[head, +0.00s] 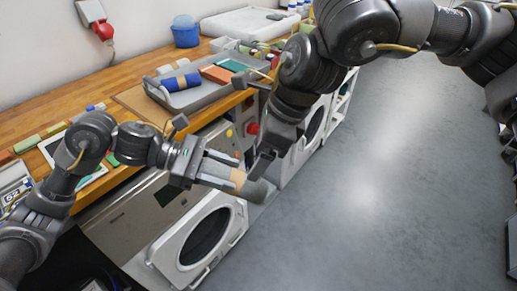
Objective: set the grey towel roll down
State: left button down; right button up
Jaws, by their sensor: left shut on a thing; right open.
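The grey towel roll (258,190) has a tan band and is held in the air in front of the counter, above the floor and the washing machine fronts. My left gripper (222,170) is shut on it near its left end, partly hiding it. My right gripper (272,162) is open and points down just above the roll's right end. I cannot tell whether it touches the roll.
A grey tray (198,97) on the wooden counter (110,100) holds a blue roll (181,82), an orange folded cloth (215,74) and a teal one (232,65). A blue bucket (186,33) stands behind. The grey floor (370,180) is clear at right.

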aim_at(243, 178)
pick_arm(q)
jog(key=shift+s, duration=0.1)
pick_arm(e)
jog(key=shift+a+f, duration=0.2)
jog(key=shift+f, duration=0.25)
jog(key=x, duration=1.1)
jog(key=shift+a, duration=0.15)
jog(key=c, duration=1)
pick_arm(q)
jog(key=c, duration=0.6)
grip_release()
pick_arm(e)
jog(key=shift+c, duration=0.6)
pick_arm(q)
jog(key=v, duration=1.2)
